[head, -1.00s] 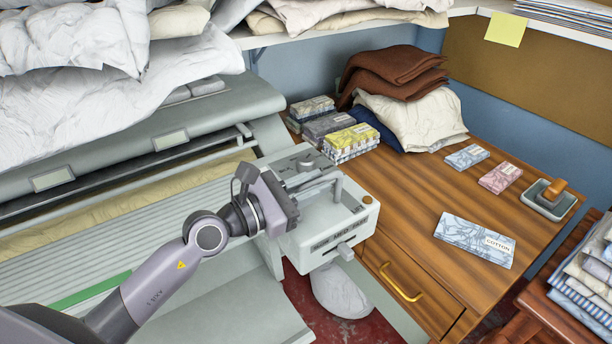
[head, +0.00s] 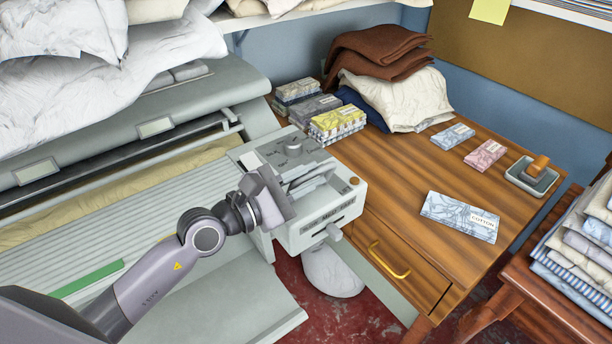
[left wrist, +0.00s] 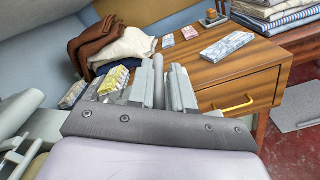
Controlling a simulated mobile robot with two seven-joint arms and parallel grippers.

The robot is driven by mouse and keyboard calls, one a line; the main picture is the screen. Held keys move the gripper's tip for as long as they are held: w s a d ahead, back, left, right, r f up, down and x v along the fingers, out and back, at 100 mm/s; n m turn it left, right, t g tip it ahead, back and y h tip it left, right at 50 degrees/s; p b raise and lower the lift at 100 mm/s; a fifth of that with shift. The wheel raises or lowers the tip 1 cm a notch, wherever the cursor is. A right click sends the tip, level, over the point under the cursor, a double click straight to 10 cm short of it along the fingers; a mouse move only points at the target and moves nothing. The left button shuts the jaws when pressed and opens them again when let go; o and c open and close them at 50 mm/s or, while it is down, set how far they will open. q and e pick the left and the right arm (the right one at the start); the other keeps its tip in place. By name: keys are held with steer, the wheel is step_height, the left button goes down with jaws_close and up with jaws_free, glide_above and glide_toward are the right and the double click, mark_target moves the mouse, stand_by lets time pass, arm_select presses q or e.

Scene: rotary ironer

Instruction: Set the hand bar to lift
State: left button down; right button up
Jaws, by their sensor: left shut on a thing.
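My left gripper (head: 304,184) is at the top of this box, shut on the hand bar, which is mostly hidden by the gripper and sits low over the box. In the left wrist view the gripper's fingers (left wrist: 165,88) point away, close together around the bar; its exact angle is hard to tell. My right gripper is not in view.
The padded ironer roll lies left. Red floor shows below.

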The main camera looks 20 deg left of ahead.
arm_select(q)
steer(key=shift+a+r, duration=0.1)
steer(key=c, duration=1.1)
jaws_free()
steer(key=shift+s+a, duration=0.25)
steer(key=shift+s, duration=0.15)
steer(key=b+v, duration=0.1)
steer(key=v, duration=0.4)
steer(key=shift+s+a, duration=0.1)
steer(key=shift+a, duration=0.05)
steer(key=shift+s+a, duration=0.25)
steer(key=shift+s, duration=0.05)
